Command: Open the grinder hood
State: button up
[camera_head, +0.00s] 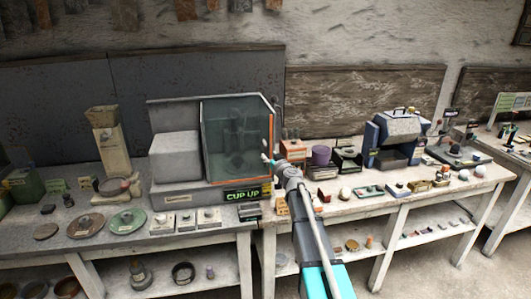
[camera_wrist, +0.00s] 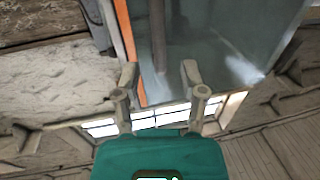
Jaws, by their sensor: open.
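The grinder is a grey machine (camera_head: 177,160) on the bench, with a large clear hood (camera_head: 232,135) over its right half. The hood is down, and its right edge has an orange strip. My gripper (camera_head: 267,157) is beside the hood's lower right edge. In the wrist view, my gripper (camera_wrist: 160,74) is open, with nothing held between its fingers. The orange strip (camera_wrist: 126,38) and clear panel (camera_wrist: 215,45) lie just beyond the fingertips. I cannot tell whether a finger touches the hood.
A lit sign (camera_head: 243,195) reads "CUP UP" below the hood. Small blocks (camera_head: 208,216) stand in front. A purple pot (camera_head: 321,155) and a blue machine with a grey lid (camera_head: 398,130) stand to the right. The floor at lower right is open.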

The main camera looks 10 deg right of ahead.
aim_at(266, 152)
jog(key=shift+w+a, duration=0.25)
jog(key=shift+w, duration=0.9)
jog(key=shift+w+a, duration=0.2)
jog(key=shift+w, duration=0.9)
grip_shut()
